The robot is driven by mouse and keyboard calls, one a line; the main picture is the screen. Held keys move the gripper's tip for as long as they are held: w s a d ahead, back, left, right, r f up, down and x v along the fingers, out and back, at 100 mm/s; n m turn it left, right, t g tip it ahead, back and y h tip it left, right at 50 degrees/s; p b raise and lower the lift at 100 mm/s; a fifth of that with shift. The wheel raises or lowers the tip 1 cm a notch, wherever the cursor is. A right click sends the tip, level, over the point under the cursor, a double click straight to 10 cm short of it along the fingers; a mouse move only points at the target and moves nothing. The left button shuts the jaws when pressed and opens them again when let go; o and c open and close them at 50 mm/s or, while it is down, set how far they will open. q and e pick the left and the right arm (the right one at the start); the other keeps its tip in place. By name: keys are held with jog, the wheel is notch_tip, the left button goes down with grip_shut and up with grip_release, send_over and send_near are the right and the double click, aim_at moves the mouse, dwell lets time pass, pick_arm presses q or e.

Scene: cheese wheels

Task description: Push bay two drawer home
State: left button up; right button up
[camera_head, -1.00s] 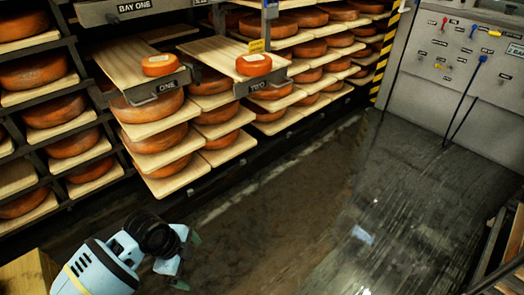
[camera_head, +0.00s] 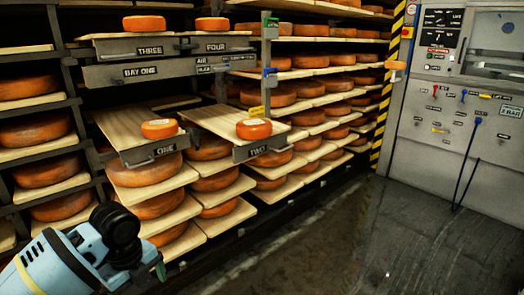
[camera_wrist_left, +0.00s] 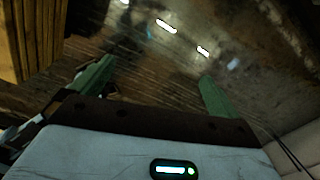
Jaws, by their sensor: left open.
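The drawer labelled TWO (camera_head: 222,121) sticks out from the rack in the head view. It is a wooden board with a dark metal front and handle, and a small orange cheese wheel (camera_head: 254,129) rests near its front. Drawer ONE (camera_head: 133,125) also sticks out to its left, with another small cheese wheel (camera_head: 159,129) on it. My left gripper (camera_head: 156,276) is low at the left, below and apart from both drawers. In the left wrist view its green fingers (camera_wrist_left: 152,88) are spread with nothing between them, over the floor. My right gripper is not in view.
Large cheese wheels on boards fill the rack. A grey control panel (camera_head: 455,125) stands at the right. The floor (camera_head: 310,240) before the rack is clear.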

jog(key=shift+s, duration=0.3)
